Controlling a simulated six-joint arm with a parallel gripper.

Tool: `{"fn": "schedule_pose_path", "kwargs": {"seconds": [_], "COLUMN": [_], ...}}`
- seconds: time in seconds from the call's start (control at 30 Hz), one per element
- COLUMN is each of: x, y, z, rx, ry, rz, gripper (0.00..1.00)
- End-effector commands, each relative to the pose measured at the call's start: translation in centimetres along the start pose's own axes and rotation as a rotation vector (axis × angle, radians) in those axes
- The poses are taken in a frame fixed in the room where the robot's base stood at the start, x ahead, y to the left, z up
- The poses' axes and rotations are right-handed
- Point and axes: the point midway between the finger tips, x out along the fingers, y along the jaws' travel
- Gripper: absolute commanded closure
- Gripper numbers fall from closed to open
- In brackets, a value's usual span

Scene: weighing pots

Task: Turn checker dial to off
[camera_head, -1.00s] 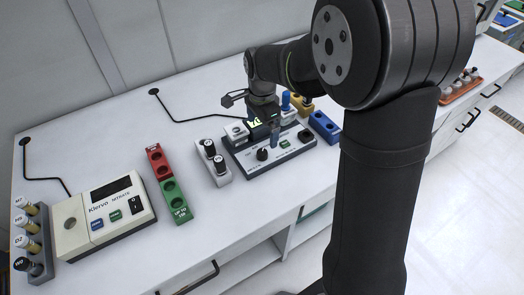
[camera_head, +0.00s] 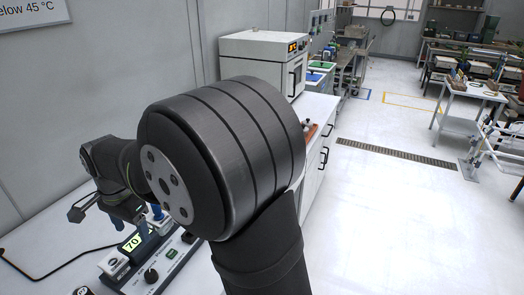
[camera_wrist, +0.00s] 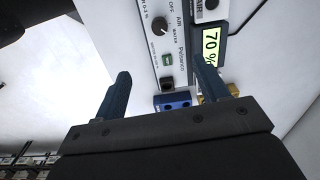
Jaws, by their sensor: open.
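The checker is a grey box with a lit display reading 70 (camera_head: 131,243), at the lower left of the head view. Its black dial (camera_head: 151,275) is on the front panel. In the wrist view the dial (camera_wrist: 160,25) is near the top, beside the printed words OFF, AIR and WATER; its exact pointer setting is too small to tell. My gripper (camera_wrist: 163,85) is open, with its two blue fingers apart and nothing between them. The fingertips are apart from the dial, which lies beyond them. In the head view my gripper is over the checker, partly hidden by my arm.
The checker also carries a green button (camera_head: 172,254) and a dark socket (camera_head: 188,237). A blue block (camera_wrist: 173,101) stands by the checker's end. A white oven (camera_head: 262,55) stands farther back on the bench. Open floor (camera_head: 385,200) lies to the right.

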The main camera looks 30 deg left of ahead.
Motion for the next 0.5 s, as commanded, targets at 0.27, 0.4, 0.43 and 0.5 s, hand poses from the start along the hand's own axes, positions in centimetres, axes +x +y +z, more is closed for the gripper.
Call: {"fn": "schedule_pose_path", "kwargs": {"seconds": [0.27,0.4,0.43,0.5], "x": [1.7,3.8,4.4,6.0], "y": [0.9,0.8,0.8,0.8], "z": [-0.1,0.0,0.0,0.0], "rx": [-0.126,-0.125,-0.125,-0.124], "ry": [-0.002,-0.003,-0.003,-0.004], "rz": [-0.036,-0.034,-0.033,-0.032], "gripper": [0.45,0.45,0.45,0.45]}}
